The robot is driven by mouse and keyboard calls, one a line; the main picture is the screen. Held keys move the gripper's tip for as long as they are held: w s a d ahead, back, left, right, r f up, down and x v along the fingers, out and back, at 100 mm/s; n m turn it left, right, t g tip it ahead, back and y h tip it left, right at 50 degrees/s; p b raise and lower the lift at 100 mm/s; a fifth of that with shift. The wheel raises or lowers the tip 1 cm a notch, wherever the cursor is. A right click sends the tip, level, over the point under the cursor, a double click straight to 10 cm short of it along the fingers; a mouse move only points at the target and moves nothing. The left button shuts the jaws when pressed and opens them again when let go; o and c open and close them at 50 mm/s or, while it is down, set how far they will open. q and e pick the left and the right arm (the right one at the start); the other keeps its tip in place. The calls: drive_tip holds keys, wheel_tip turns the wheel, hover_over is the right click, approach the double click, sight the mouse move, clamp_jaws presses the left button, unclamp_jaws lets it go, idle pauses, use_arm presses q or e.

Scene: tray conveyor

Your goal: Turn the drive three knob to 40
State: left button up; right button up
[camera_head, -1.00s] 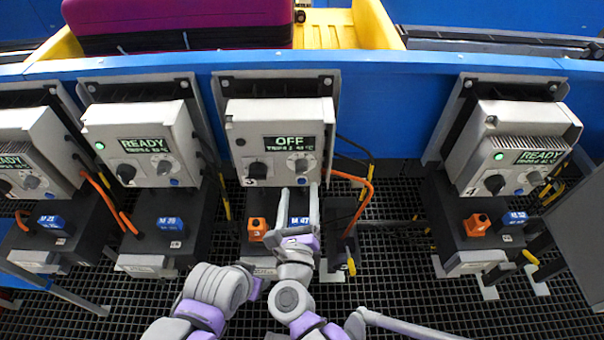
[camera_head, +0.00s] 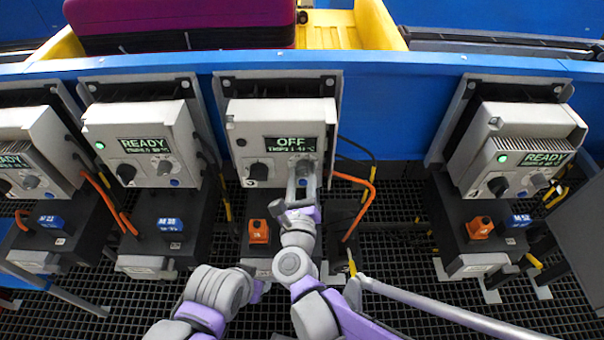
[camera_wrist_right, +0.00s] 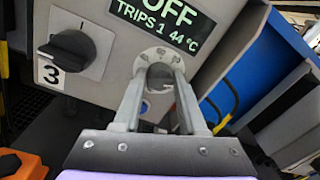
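The drive three box (camera_head: 240,130) is marked 3, and its display (camera_head: 290,144) reads OFF, with TRIPS 1 and 44 °C in the wrist view (camera_wrist_right: 170,20). Its grey knob (camera_wrist_right: 160,76) sits on a round dial (camera_wrist_right: 160,56) below the display. My right gripper (camera_head: 302,172) is at this knob and mostly hides it in the head view. In the wrist view my right gripper (camera_wrist_right: 160,82) is open, one finger on each side of the knob; I cannot tell whether they touch it. The knob's setting is not readable. My left gripper does not show.
A black switch (camera_wrist_right: 75,48) is left of the knob on the same box. Similar boxes reading READY stand at left (camera_head: 140,125) and right (camera_head: 525,125). An orange cable (camera_head: 360,195) hangs right of drive three. An orange part (camera_head: 258,231) sits below.

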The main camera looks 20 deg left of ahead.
clamp_jaws()
drive_tip(key=shift+n, duration=0.4)
drive_tip(key=n, duration=0.5)
drive_tip(key=shift+a+f+n, duration=0.1)
drive_tip(key=shift+f+n, duration=0.05)
drive_tip(key=shift+n, duration=0.25)
drive_tip(key=n, duration=0.4)
drive_tip(key=shift+f+n, duration=0.1)
drive_tip(key=shift+n, duration=0.2)
drive_tip(key=n, duration=0.8)
drive_tip(key=n+y+p, duration=0.1)
drive_tip(key=n, duration=0.7)
drive_tip(key=shift+d+f+n+y, duration=0.2)
drive_tip(key=shift+n+y, duration=0.1)
drive_tip(key=shift+n, duration=0.1)
